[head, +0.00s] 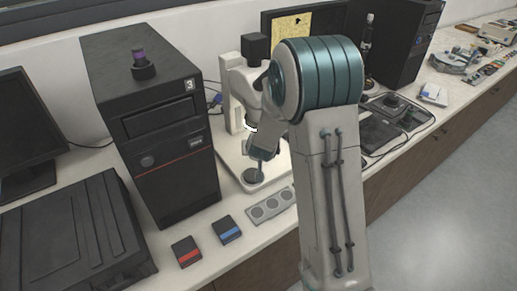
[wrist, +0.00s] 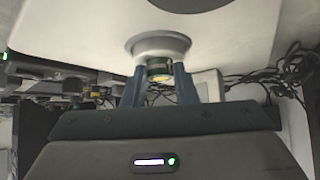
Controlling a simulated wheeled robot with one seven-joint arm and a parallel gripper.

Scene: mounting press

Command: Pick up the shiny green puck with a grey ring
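A shiny green puck with a grey ring (wrist: 159,69) shows between the two fingers in the wrist view, against a round pale grey seat (wrist: 134,46). My gripper (wrist: 160,72) has one finger along each side of it, with no clear gap, and looks shut on it. Whether the puck is lifted off the seat I cannot tell. In the head view my gripper (head: 261,155) is low over the white base of the microscope-like device, close to a dark disc (head: 253,176). My arm hides part of that device, and the puck is not clear there.
The white device (head: 231,98) rises right behind my gripper. A black computer tower (head: 168,150) stands to the left, with a purple-topped item (head: 138,57) on it. A grey holder with round recesses (head: 268,207) and red (head: 186,252) and blue (head: 227,230) boxes lie in front.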

